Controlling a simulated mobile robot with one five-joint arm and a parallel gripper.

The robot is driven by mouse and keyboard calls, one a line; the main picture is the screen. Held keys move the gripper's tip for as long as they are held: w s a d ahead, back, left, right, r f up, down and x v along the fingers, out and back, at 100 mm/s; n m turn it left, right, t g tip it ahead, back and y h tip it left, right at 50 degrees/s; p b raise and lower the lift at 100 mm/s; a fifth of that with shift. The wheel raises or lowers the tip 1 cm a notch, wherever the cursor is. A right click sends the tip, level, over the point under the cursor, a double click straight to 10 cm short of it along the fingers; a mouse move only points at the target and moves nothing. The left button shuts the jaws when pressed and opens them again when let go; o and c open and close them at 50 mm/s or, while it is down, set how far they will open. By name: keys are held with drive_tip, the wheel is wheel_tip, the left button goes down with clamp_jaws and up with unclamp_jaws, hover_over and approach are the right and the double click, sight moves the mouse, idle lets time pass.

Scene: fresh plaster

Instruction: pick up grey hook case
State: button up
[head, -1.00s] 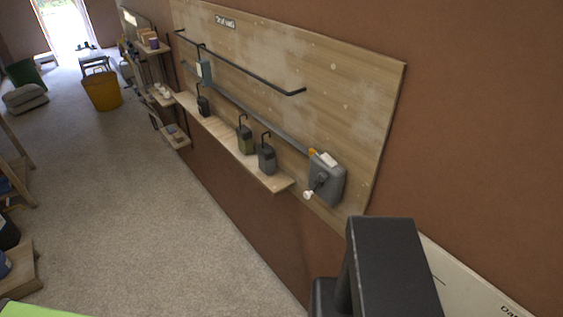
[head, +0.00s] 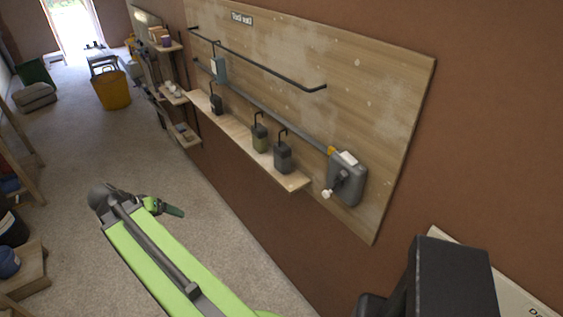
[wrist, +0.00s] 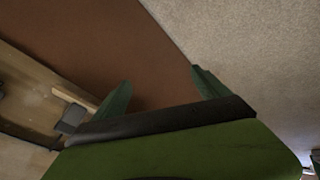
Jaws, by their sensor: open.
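A dark grey case with a black hook on top (head: 283,157) stands at the near end of the wooden wall shelf. An olive-green hooked case (head: 260,138) stands just beyond it, and a darker, blackish hooked case (head: 216,104) farther along. A blue-grey case (head: 219,70) hangs on the rail above. My gripper (head: 174,210) is out over the floor, left of the shelf and apart from all the cases. In the wrist view my gripper (wrist: 161,76) is open and empty between its green fingers. A grey block beside the shelf wood there (wrist: 72,118) cannot be identified surely.
A wooden wall board (head: 375,110) carries black rails and a grey wall box with a white knob (head: 346,180) right of the shelf (head: 296,181). A yellow bin (head: 111,91) stands farther back. The carpet (head: 85,150) between is mostly clear.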

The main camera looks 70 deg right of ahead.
drive_tip(key=s+d+r+m+g+h, duration=0.2)
drive_tip(key=s+d+m, duration=0.35)
drive_tip(key=d, duration=0.55)
drive_tip(key=m+g+h+b, duration=0.1)
drive_tip(key=m+g+h, duration=0.25)
drive_tip(key=m, duration=0.35)
approach(277, 161)
drive_tip(key=shift+y, duration=0.25)
drive_tip(key=b+x, duration=0.7)
drive_tip(key=x, duration=0.5)
drive_tip(key=shift+s+d+r, duration=0.1)
drive_tip(key=shift+d, duration=0.1)
drive_tip(key=shift+r+g, duration=0.15)
drive_tip(key=shift+g, duration=0.1)
drive_tip(key=c, duration=1.7)
drive_tip(key=shift+o, duration=0.2)
